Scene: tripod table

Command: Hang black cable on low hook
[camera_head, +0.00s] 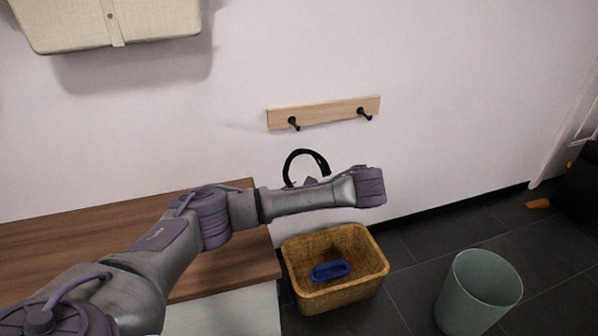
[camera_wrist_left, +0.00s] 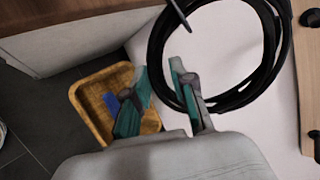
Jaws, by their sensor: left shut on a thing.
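The black cable (camera_head: 305,153) is a coiled ring. In the head view its upper arc shows above my left arm, and the rest is hidden. In the left wrist view the cable coil (camera_wrist_left: 270,45) hangs in front of the white wall. My left gripper (camera_wrist_left: 161,70) is shut on the left side of the coil, with the strands between its fingertips. In the head view the arm hides this gripper. A wooden rack (camera_head: 328,112) on the wall has a left black hook (camera_head: 294,123) and a right black hook (camera_head: 364,113). The coil is below the rack, apart from both hooks.
A wicker basket (camera_head: 334,294) with a blue object (camera_head: 330,270) inside stands on the floor below. A wooden-topped cabinet (camera_head: 100,225) is at left, a green bin (camera_head: 478,290) at right. A beige box (camera_head: 110,28) is high on the left wall.

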